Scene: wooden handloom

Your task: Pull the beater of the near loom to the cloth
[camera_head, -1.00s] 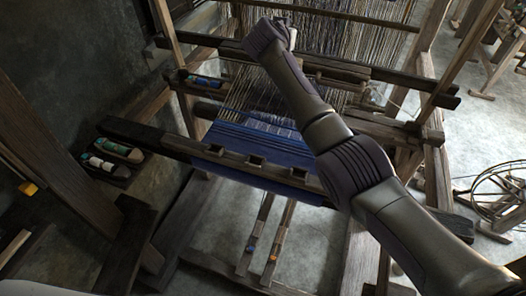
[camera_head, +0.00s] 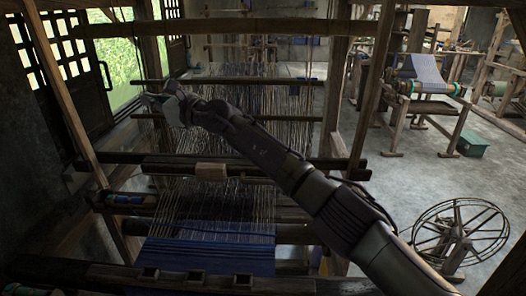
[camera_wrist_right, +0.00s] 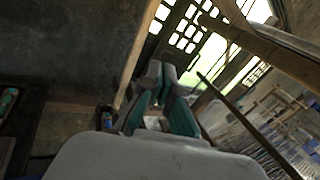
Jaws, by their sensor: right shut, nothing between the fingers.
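The near loom fills the left and middle of the head view. Its blue cloth (camera_head: 205,256) lies at the front, with warp threads running back from it. A dark crossbar with a pale wooden block (camera_head: 210,172), which looks like the beater, spans the warp behind the cloth, with a gap between. My right arm reaches over the loom from the lower right. My right gripper (camera_head: 156,101) is beyond and above this bar, at upper left, apart from it. In the right wrist view its fingers (camera_wrist_right: 160,84) are closed and empty. My left gripper is out of view.
A shuttle (camera_head: 130,198) rests at the loom's left side. The front beam (camera_head: 70,272) crosses below the cloth. A slanted post (camera_head: 60,95) stands at the left. A spinning wheel (camera_head: 458,235) stands on the floor at right, with another loom (camera_head: 425,88) behind.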

